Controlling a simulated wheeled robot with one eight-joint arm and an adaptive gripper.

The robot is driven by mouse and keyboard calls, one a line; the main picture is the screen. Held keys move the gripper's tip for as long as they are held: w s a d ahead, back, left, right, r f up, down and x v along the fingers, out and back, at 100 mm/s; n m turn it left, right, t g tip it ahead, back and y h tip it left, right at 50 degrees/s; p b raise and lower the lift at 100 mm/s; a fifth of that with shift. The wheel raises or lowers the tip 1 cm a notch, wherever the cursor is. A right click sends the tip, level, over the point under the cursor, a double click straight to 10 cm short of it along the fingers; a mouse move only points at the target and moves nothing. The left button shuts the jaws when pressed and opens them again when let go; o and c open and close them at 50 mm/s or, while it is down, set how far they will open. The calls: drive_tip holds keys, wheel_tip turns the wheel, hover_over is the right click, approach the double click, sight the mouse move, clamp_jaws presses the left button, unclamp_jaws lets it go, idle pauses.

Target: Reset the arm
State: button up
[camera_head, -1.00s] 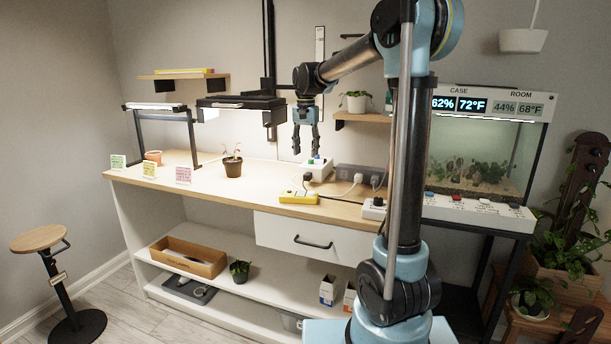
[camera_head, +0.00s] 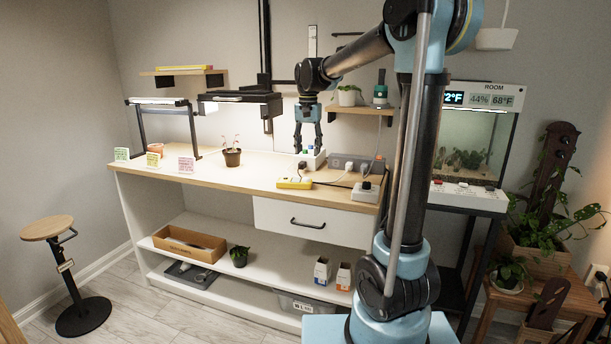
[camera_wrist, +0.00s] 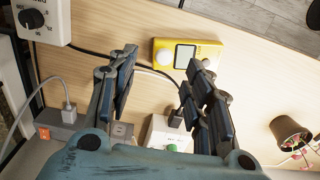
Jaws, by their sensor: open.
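My gripper (camera_head: 308,147) hangs pointing down above the back of the wooden worktop (camera_head: 225,170). It is open, and nothing shows between its fingers. In the head view its fingertips are just above a small white box (camera_head: 316,161) with coloured knobs. The wrist view shows both fingers (camera_wrist: 165,70) spread apart, with the white box (camera_wrist: 160,130) and its green button partly hidden behind the gripper. A yellow meter (camera_head: 294,183) with a grey screen lies in front of the box; it also shows in the wrist view (camera_wrist: 187,53).
A grey power strip (camera_head: 352,163) with plugs and cables lies right of the gripper, near a white dial box (camera_head: 366,191). A small potted seedling (camera_head: 232,158) stands to the left. A wall shelf (camera_head: 360,110) with a plant is behind. A glass case (camera_head: 470,145) stands right.

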drive_tip(key=s+d+f+n, duration=0.1)
drive_tip(key=s+d+f, duration=0.1)
drive_tip(key=s+d, duration=0.6)
drive_tip(key=s+d+f+n+t, duration=0.1)
drive_tip(key=s+d+f, duration=0.4)
drive_tip(key=s+f, duration=0.4)
drive_tip(key=s+d+f+n+t, duration=0.1)
drive_tip(key=s+d+f+n, duration=0.1)
drive_tip(key=s+d+f, duration=0.3)
drive_tip(key=s+f, duration=0.4)
drive_tip(key=s, duration=0.6)
drive_tip(key=shift+s+f, duration=0.3)
drive_tip(key=shift+f, duration=0.05)
